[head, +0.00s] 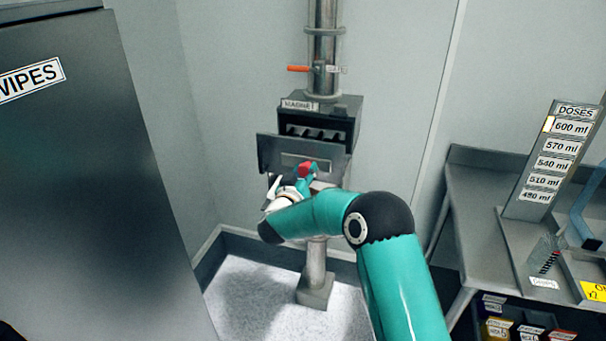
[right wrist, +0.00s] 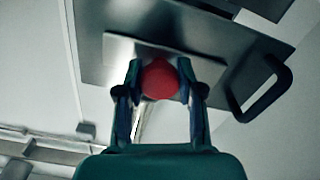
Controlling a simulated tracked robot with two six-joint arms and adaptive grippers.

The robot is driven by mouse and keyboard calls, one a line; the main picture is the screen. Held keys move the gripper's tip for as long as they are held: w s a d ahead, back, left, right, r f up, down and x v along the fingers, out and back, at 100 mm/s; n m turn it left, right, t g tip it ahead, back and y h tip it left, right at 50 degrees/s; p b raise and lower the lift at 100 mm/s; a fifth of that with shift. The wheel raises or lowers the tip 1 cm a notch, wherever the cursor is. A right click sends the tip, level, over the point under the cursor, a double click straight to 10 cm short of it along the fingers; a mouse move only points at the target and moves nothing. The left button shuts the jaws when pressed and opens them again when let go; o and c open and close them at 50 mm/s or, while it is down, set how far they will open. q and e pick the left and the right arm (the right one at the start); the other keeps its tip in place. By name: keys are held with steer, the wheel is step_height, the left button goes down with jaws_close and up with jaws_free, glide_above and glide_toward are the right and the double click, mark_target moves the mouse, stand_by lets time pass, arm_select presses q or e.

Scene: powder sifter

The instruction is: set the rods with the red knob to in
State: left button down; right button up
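The magnet box (head: 345,118) is a dark housing on the vertical steel pipe, with a label that seems to read MAGNET. Its grey front plate (head: 276,150) stands out in front of the housing, with dark openings visible above the plate. The red knob (head: 308,169) sits at the plate's front, and it shows as a red ball in the right wrist view (right wrist: 160,79). My right gripper (right wrist: 160,77) has one finger on each side of the knob, seemingly touching it. The rods behind the plate are mostly hidden. My left gripper is not in view.
An orange-handled valve (head: 298,69) is on the pipe above the box. A dark cabinet (head: 95,190) labelled WIPES stands at the left. A grey bench (head: 470,190) with a DOSES board (head: 553,158) stands at the right. A black handle (right wrist: 268,92) juts from the plate's side.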

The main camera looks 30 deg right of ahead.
steer(key=o, duration=0.4)
steer(key=v, duration=1.2)
steer(key=shift+w+a, duration=0.1)
